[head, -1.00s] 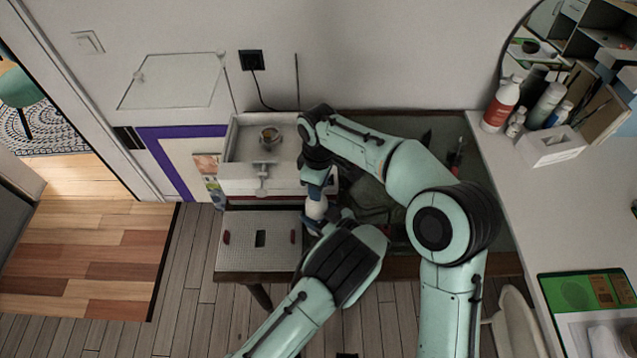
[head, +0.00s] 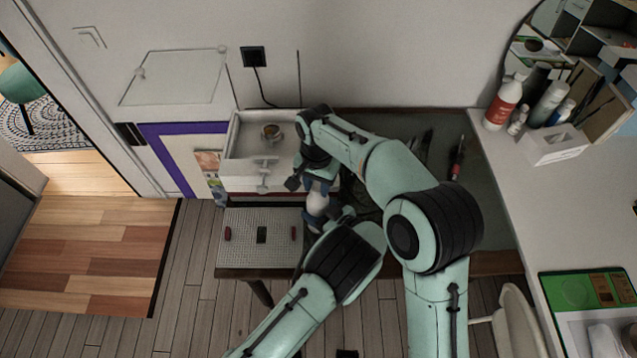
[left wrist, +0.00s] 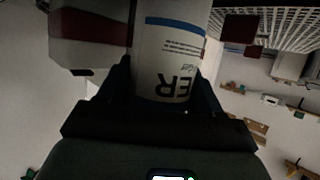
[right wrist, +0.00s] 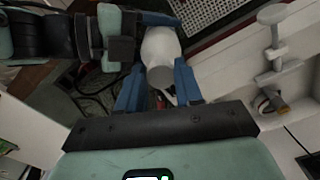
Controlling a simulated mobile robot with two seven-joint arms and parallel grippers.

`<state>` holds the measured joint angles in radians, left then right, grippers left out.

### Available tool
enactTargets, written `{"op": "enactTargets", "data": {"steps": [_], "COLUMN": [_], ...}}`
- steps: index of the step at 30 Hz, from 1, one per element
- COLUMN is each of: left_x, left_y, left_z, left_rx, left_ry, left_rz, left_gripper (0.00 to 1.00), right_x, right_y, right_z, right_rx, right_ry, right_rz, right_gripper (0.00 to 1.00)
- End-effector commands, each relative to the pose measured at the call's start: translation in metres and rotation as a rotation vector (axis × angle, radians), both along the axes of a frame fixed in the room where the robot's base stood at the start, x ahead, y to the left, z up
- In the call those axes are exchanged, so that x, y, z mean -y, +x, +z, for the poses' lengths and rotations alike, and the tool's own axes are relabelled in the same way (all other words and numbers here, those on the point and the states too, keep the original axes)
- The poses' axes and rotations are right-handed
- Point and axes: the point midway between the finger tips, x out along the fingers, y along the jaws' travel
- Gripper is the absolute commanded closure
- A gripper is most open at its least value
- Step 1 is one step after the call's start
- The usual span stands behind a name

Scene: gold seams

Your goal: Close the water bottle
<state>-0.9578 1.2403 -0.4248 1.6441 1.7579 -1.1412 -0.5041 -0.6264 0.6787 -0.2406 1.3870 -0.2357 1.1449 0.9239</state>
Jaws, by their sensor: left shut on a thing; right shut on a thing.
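The white water bottle (head: 317,204) stands between my two grippers in the head view, partly covered by them. The left wrist view shows its white side with a blue band and upside-down lettering (left wrist: 168,55). My left gripper (head: 338,218) is shut on the bottle's body, a dark finger at each side (left wrist: 163,85). My right gripper (head: 318,183) is above it, shut on the white top end. In the right wrist view its blue fingers (right wrist: 156,78) flank the rounded white cap end (right wrist: 160,58). The seam between cap and bottle cannot be made out.
A white open drawer box (head: 240,165) holding a small cup (head: 271,132) lies just behind and left of the bottle. A perforated grey panel (head: 248,228) is below it. A white counter (head: 560,200) with bottles and a tissue box (head: 553,145) runs along the right.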

Motion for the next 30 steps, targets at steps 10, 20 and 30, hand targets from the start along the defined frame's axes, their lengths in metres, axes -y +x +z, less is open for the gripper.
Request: {"op": "enactTargets", "data": {"steps": [10, 20, 30], "left_x": [0.0000, 0.0000, 0.0000], "left_y": [0.0000, -0.0001, -0.0001], "left_z": [-0.0001, -0.0001, -0.0001], "left_rx": [0.000, 0.000, 0.000], "left_ry": [0.000, 0.000, 0.000], "left_rz": [0.000, 0.000, 0.000], "left_gripper": [1.00, 1.00, 1.00], "right_x": [-0.0038, -0.0033, -0.0032], "right_y": [0.0030, 0.0042, 0.0041], "right_z": [-0.0001, -0.0002, -0.0003], "right_rx": [0.001, 0.001, 0.001], "right_ry": [0.000, 0.001, 0.001], "right_rz": [-0.792, -0.966, -0.963], "right_gripper": [0.92, 0.92, 0.39]}}
